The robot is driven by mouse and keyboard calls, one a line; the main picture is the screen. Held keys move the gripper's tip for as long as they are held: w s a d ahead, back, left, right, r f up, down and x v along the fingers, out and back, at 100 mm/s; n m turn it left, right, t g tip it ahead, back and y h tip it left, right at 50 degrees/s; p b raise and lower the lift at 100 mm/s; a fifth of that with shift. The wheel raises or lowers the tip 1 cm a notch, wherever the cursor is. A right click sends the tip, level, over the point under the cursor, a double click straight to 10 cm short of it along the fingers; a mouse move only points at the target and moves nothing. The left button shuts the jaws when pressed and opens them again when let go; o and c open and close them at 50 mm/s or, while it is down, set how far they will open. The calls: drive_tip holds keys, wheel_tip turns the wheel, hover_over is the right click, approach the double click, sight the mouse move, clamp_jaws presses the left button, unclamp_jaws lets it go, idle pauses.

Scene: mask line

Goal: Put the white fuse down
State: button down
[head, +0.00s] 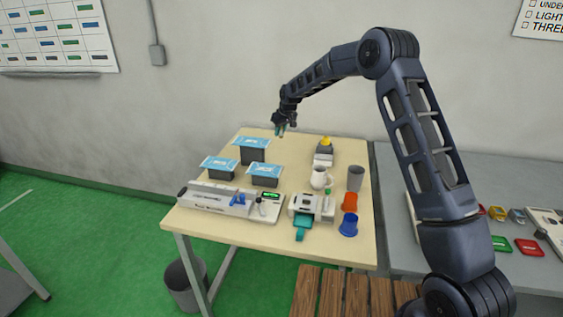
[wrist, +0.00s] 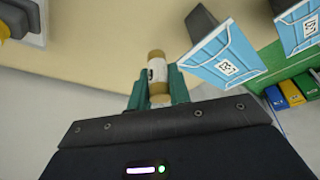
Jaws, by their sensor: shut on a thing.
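My gripper (head: 282,130) is raised over the back part of the pale table (head: 300,155) in the head view. In the wrist view its teal fingers (wrist: 158,93) are shut on the white fuse (wrist: 157,72), a small cylinder with a white middle and brass-coloured ends. The fuse points away from the gripper, and its near end lies between the fingers. In the head view the fuse is too small to make out. The wrist view does not clearly show the height above the table.
Blue-topped packs on dark stands (head: 252,143) are left of my gripper. A device with a yellow top (head: 325,143) is to its right. A long white machine (head: 230,198), a white jug (head: 319,178) and cups (head: 349,224) stand nearer the front. The table's back middle looks clear.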

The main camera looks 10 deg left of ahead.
sight(279, 163)
wheel_tip(279, 163, down, 15)
drive_tip(key=shift+r, duration=0.15)
idle(0.4)
drive_tip(key=c, duration=1.3)
unclamp_jaws()
drive_tip(key=v, duration=1.2)
